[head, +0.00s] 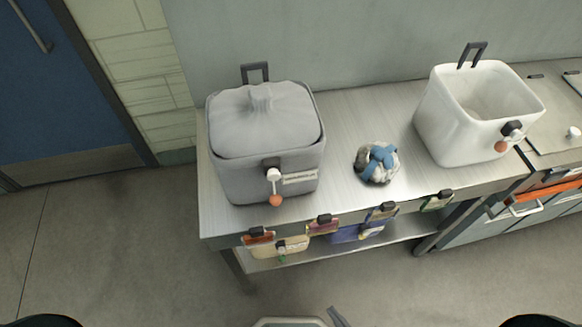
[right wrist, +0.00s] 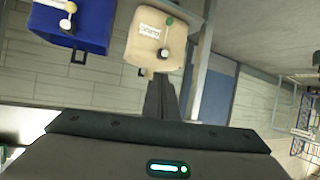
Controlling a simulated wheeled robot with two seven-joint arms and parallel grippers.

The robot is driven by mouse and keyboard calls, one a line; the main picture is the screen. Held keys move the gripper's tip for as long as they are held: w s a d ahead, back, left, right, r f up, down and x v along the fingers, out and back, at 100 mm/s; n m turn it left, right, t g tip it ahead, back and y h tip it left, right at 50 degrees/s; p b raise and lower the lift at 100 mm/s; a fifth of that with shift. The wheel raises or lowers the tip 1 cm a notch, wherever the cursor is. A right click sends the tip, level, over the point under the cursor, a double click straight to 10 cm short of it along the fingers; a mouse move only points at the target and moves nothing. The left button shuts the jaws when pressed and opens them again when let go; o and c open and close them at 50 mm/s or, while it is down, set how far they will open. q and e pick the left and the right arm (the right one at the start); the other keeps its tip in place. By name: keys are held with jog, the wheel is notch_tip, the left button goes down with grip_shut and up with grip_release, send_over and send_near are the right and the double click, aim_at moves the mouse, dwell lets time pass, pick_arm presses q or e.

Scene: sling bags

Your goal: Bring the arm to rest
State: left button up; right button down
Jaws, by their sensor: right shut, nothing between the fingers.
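My right gripper (head: 338,316) shows only as a small grey tip at the bottom edge of the head view, low in front of the steel table. In the right wrist view its dark fingers (right wrist: 165,98) are together with nothing between them. A beige sling bag (right wrist: 153,50) and a blue sling bag (right wrist: 82,22) are beyond the fingers in that view, apart from them. In the head view the beige bag (head: 278,248) and the blue bag (head: 345,235) are below the tabletop. My left gripper is not in view.
A grey lidded bin (head: 240,180), a blue and white bundle (head: 378,162) and a white open bin (head: 450,130) stand on the steel table (head: 350,115). Several tags hang along its front edge. Drawers (head: 550,205) are at the right. The floor (head: 120,240) at left is clear.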

jog(key=s+d+f+m+g+h, duration=0.1)
jog(key=s+d+f+g+h, duration=0.15)
jog(key=d+f, duration=0.45)
jog(key=s+d+f+m+g+h, duration=0.1)
jog(key=s+d+f+g+h, duration=0.15)
jog(key=f, duration=0.85)
jog(key=s+d+f+m+g+h+b, duration=0.1)
jog(key=s+f+g, duration=0.4)
jog(key=s+f, duration=0.6)
jog(key=d+f+m+b, duration=0.1)
jog(key=d+b, duration=0.1)
jog(key=shift+d+f+b, duration=0.15)
jog(key=shift+b, duration=0.15)
